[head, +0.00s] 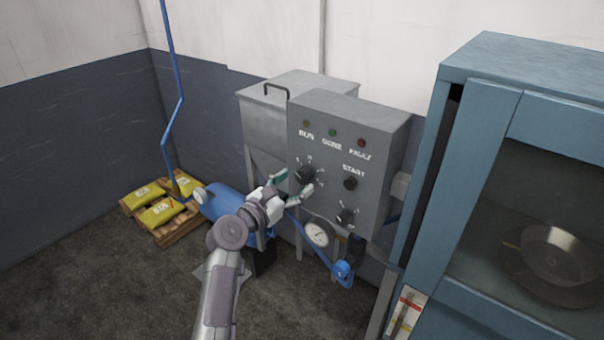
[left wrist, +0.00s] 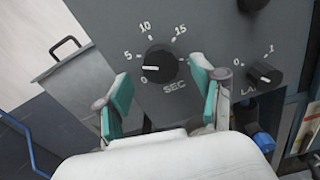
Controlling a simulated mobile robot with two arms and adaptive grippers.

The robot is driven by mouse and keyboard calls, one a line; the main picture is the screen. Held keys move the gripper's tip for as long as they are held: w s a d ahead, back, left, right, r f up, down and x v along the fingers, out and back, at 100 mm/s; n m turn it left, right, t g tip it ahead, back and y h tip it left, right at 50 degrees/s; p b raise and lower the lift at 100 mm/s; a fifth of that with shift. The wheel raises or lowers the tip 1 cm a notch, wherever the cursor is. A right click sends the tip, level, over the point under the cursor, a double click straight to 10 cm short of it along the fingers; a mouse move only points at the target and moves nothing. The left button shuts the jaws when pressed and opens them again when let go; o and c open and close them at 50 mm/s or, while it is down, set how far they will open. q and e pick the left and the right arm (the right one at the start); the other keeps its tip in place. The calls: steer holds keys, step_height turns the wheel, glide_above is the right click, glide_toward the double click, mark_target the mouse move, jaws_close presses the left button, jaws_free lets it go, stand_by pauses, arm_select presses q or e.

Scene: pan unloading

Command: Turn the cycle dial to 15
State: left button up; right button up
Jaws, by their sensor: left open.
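The cycle dial (head: 305,174) is a round black knob on the front of the grey control box (head: 378,150). In the left wrist view the dial (left wrist: 160,63) has a white pointer mark facing left, between the 0 and 5 marks. The scale around it reads 0, 5, 10 and 15, with SEC below. My left gripper (head: 294,183) is open in front of the dial. In the left wrist view its green-padded fingers (left wrist: 162,80) stand apart, one lower left and one lower right of the knob, without visible contact. My right gripper is not in view.
A smaller knob (left wrist: 265,75) marked 0 and 1 sits right of the dial. A START button (head: 350,183), lamps and a gauge (head: 318,232) are close by. A blue cabinet (head: 470,150) stands at right. Yellow bags (head: 160,212) lie on a pallet at left.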

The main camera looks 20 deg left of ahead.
mark_target(301, 178)
arm_select(q)
steer(key=x, duration=0.3)
steer(key=shift+d, duration=0.1)
steer(key=shift+w, duration=0.2)
steer(key=c, duration=1.1)
steer(key=shift+c, duration=0.2)
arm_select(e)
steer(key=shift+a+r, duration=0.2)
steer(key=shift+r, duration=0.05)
